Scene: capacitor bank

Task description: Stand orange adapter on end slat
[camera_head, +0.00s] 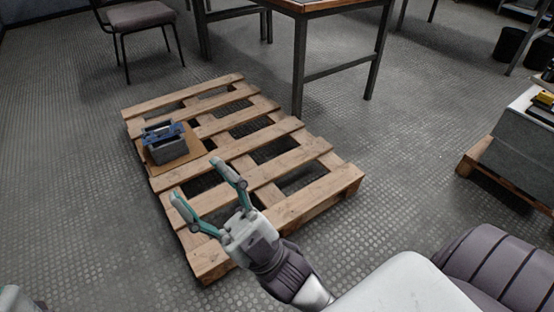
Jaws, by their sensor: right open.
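A wooden pallet with several slats lies on the floor; its near end slat (315,200) and far end slat (185,95) are both bare on top. My right gripper (195,180) is open and empty, with its two teal-grey fingers spread over the near-left part of the pallet. Its height above the slats is hard to tell. I cannot make out an orange adapter on the pallet. A small yellow-orange item (545,98) sits on a grey box at the right edge, too small to identify. Only a sliver of my left arm shows at the bottom left corner.
A blue and grey device (166,140) stands on a brown board (192,143) on the pallet's left side. The grey box (515,150) rests on another pallet (480,165) at the right. A table (340,8) and chair (140,16) stand behind. Floor between the pallets is clear.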

